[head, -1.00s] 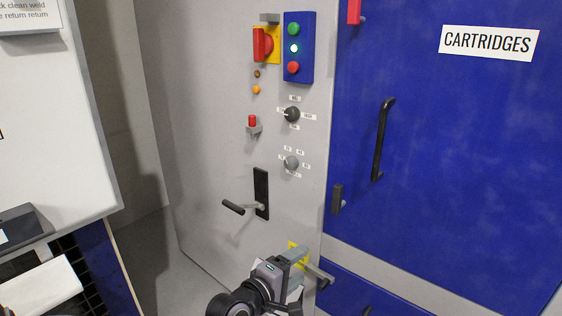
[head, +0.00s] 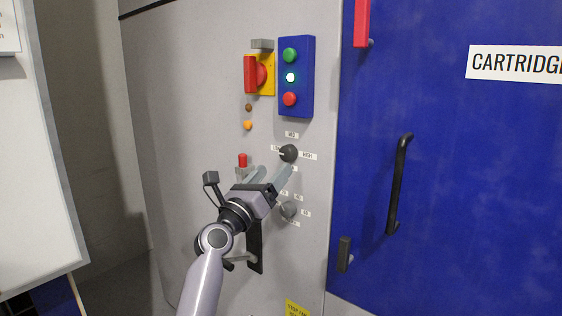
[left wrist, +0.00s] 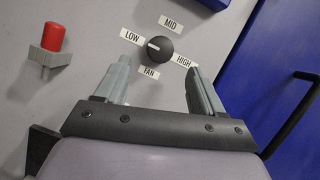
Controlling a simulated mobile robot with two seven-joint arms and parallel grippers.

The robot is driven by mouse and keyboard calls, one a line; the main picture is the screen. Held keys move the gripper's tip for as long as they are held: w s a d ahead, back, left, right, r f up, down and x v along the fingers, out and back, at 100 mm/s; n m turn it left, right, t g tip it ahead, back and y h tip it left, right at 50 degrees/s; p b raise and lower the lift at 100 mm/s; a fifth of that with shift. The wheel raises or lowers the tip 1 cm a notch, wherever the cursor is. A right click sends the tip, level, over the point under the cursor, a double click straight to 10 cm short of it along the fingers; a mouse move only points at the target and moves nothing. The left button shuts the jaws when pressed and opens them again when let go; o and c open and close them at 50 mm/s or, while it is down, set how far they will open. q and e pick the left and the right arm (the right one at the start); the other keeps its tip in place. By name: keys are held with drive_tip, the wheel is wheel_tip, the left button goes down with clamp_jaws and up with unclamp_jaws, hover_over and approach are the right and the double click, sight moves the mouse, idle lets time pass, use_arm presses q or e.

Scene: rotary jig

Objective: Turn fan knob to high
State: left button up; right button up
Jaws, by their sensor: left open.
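The fan knob (head: 289,153) is a round dark knob on the grey panel. In the left wrist view the fan knob (left wrist: 160,48) has labels LOW, MID, HIGH and FAN around it, and its white mark points left at LOW. My left gripper (head: 272,173) is just below the knob in the head view. In the left wrist view my left gripper (left wrist: 158,78) is open and empty, its two fingers on either side below the knob, apart from it. My right gripper is not in view.
A red-topped switch (left wrist: 53,38) sits left of the knob. A second grey knob (head: 288,210) and a lever (head: 254,248) are below. A blue button box (head: 296,77) and red-yellow switch (head: 259,74) are above. A blue door with a black handle (head: 399,185) is at right.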

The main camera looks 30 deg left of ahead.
sight(285, 157)
use_arm(q)
drive_tip(key=shift+x, duration=2.8)
drive_tip(key=shift+f, duration=0.1)
drive_tip(key=c, duration=1.1)
